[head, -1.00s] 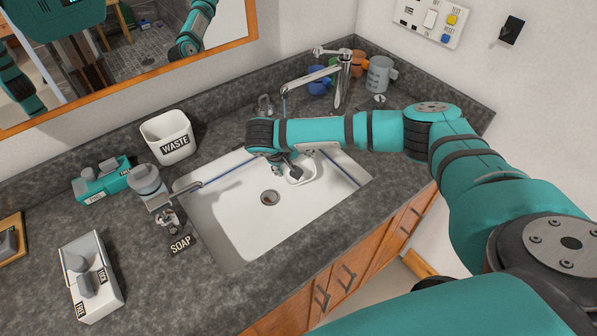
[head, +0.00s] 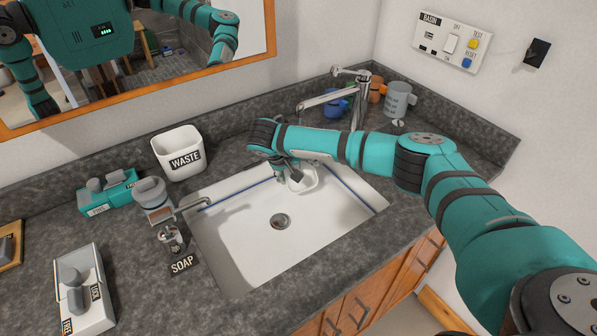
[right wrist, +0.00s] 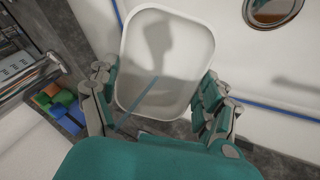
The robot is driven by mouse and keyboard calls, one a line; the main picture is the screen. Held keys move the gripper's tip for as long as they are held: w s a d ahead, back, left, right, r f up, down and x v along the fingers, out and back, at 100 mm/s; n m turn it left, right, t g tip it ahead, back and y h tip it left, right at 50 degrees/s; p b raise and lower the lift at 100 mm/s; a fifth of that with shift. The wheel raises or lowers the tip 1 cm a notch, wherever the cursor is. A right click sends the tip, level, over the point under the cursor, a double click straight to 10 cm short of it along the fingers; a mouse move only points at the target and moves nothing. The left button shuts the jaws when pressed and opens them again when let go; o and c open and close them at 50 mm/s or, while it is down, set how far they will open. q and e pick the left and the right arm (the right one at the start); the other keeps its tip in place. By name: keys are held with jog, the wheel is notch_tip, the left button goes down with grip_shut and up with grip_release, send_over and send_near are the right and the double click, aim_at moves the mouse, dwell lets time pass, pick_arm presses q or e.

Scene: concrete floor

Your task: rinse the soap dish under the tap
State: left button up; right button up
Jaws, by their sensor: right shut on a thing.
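The soap dish (head: 304,182) is a small white tray with rounded corners, held over the back of the white sink basin (head: 250,235). My right gripper (head: 290,172) is shut on it; the forearm hides part of the hold. In the right wrist view the dish (right wrist: 180,45) sits between the two fingers (right wrist: 155,95), its inside bare but for a shadow. The chrome tap (head: 357,105) stands behind my forearm, its spout reaching left. A thin bluish streak crosses the dish in the wrist view, looking like water. My left gripper is not in view.
A soap dispenser (head: 153,199) has its spout over the sink's left edge. The waste bin (head: 180,153), teal box (head: 107,194) and white box (head: 85,290) stand left. Mugs (head: 398,100) stand behind the tap. A switch panel (head: 450,43) is on the wall.

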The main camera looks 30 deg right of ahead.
jog(key=shift+d, duration=0.15)
dwell(0.4)
jog(key=shift+d+p, duration=0.5)
jog(key=shift+p, duration=0.05)
jog(key=shift+a, duration=0.1)
jog(key=shift+a+p, duration=0.35)
jog(key=shift+a, duration=0.15)
